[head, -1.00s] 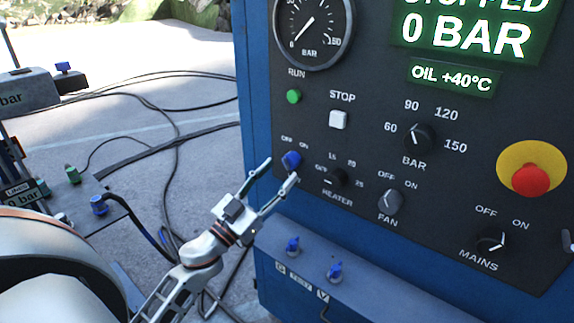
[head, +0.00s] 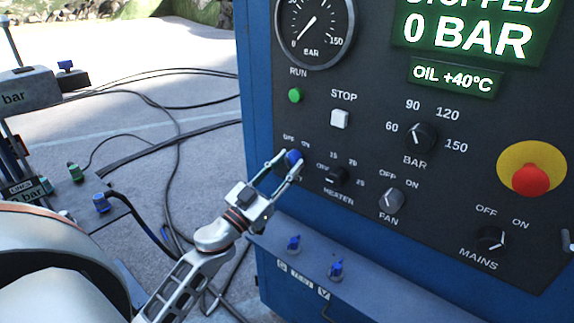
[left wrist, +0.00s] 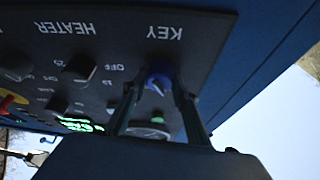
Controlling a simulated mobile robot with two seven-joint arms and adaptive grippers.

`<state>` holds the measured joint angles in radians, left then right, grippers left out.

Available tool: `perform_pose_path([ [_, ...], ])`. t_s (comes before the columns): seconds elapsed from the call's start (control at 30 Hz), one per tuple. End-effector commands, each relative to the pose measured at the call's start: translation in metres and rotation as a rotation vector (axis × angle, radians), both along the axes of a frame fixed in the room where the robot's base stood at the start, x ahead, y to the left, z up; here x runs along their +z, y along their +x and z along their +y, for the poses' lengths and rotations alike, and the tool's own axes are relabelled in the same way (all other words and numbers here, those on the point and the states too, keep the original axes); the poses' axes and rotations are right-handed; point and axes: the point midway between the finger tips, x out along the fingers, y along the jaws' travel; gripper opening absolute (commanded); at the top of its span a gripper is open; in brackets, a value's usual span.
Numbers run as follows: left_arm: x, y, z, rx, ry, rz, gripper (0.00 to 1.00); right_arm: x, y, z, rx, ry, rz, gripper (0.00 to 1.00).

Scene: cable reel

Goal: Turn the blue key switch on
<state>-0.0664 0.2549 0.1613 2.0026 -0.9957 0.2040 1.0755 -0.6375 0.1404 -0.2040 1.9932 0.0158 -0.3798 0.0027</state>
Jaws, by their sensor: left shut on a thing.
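The blue key switch (head: 293,158) sits at the lower left of the dark control panel, under its OFF and ON marks. My left gripper (head: 286,166) is at the panel with its fingers on both sides of the switch, shut on it. In the left wrist view the blue key switch (left wrist: 159,82) shows between the two fingertips, with the KEY label beside it and a white pointer line on its face. I cannot tell from the head view which mark the switch points to, as the fingers partly cover it. My right gripper is not in view.
The heater knob (head: 337,177) and fan knob (head: 391,200) are close to the right of the gripper. A red emergency button (head: 531,180) is at far right. Blue valves (head: 336,268) stick out of a ledge below. Black cables lie on the floor at left.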

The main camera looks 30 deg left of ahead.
Motion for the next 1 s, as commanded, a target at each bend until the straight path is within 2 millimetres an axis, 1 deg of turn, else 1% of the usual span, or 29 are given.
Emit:
perform_pose_path([
  [0.27,0.001,0.0,0.001,-0.001,0.096,-0.007,0.07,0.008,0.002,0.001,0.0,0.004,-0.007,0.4],
  [0.47,0.003,0.0,0.002,0.0,0.249,-0.019,0.07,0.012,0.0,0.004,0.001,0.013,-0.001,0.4],
  [0.67,0.005,0.0,0.003,-0.002,0.438,-0.035,0.07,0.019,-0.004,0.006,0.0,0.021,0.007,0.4],
  [0.77,0.005,0.0,0.004,-0.001,0.534,-0.041,0.07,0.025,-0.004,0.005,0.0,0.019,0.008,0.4],
  [1.0,0.006,0.0,0.004,-0.001,0.749,-0.058,0.07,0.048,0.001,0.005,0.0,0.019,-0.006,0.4],
])
